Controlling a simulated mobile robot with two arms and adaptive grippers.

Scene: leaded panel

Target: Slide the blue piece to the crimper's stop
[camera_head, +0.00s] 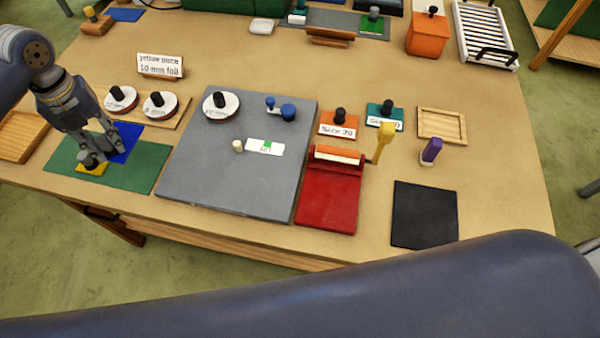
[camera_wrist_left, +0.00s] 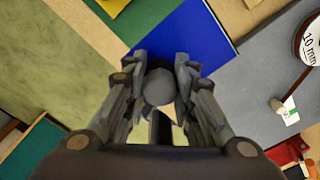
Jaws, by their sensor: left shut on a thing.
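The blue piece (camera_head: 126,139) is flat and lies at the left, partly over the green mat and partly hidden by my left gripper (camera_head: 106,151). In the left wrist view the blue piece (camera_wrist_left: 205,45) reaches out beyond the fingertips. There my left gripper (camera_wrist_left: 160,85) is shut on a round dark grey knob (camera_wrist_left: 158,88), which appears to belong to the blue piece. The red crimper (camera_head: 328,200), with a pale roller and a yellow lever (camera_head: 382,143), stands right of the grey board. I cannot make out its stop. My right gripper is not in view.
A yellow piece (camera_head: 93,169) with a dark knob lies close beside the left gripper on the green mat (camera_head: 140,170). The grey board (camera_head: 230,192) holds a white reel (camera_head: 221,104), a small peg and a label. A black mat (camera_head: 425,215) lies at the right.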

